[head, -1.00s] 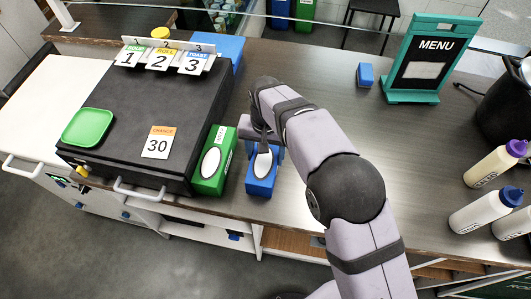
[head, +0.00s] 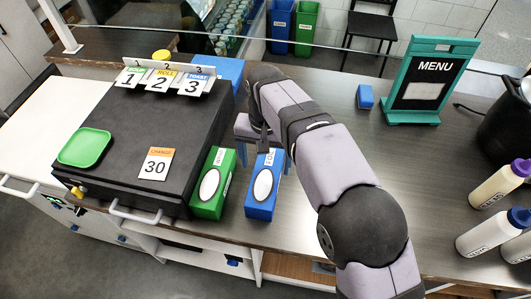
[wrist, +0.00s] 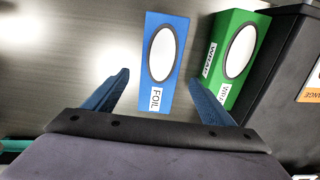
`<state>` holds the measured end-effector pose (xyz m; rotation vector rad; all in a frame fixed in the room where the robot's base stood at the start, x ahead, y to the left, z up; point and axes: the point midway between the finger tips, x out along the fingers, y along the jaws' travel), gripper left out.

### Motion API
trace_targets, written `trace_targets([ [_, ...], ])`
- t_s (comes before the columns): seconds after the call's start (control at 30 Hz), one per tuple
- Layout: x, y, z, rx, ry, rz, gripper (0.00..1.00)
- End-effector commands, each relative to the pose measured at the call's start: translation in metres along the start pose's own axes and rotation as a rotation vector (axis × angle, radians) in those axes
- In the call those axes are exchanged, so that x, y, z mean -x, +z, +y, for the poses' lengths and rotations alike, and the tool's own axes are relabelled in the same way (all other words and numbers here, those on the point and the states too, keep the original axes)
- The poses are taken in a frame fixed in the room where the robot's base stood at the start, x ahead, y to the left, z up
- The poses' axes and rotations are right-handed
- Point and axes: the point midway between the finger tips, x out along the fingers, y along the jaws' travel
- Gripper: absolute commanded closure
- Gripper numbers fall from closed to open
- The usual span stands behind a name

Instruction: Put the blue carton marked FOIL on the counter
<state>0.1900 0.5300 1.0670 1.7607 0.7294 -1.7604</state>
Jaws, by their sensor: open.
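The blue carton marked FOIL (head: 264,187) lies on the metal counter near its front edge, its white oval facing up. My gripper (head: 264,152) is open and empty at the far, labelled end of the carton, partly hidden by my own arm in the head view. In the wrist view the gripper (wrist: 160,77) has its blue fingers spread to either side of the FOIL carton (wrist: 158,90), apart from it. The carton reaches out ahead of the fingertips. How high the fingers are above the counter is hard to tell.
A green carton (head: 211,188) lies just left of the blue one, close to the right finger in the wrist view. A black case (head: 120,130) with a green tray (head: 86,147) stands farther left.

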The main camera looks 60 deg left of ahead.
Motion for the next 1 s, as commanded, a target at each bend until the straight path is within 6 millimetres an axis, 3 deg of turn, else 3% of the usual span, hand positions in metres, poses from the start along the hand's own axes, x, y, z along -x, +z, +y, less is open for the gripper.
trace_targets([
  [0.3, 0.04, 0.0, 0.0, 0.0, 0.0, 0.0, 0.23],
  [0.73, 0.047, -0.002, 0.008, -0.01, 0.0, 0.0, 0.23],
  [0.87, 0.048, -0.011, 0.04, -0.046, 0.001, 0.0, 0.23],
  [0.97, 0.048, -0.018, 0.087, -0.099, 0.001, 0.0, 0.23],
  [1.0, 0.047, -0.019, 0.111, -0.127, 0.002, -0.002, 0.23],
])
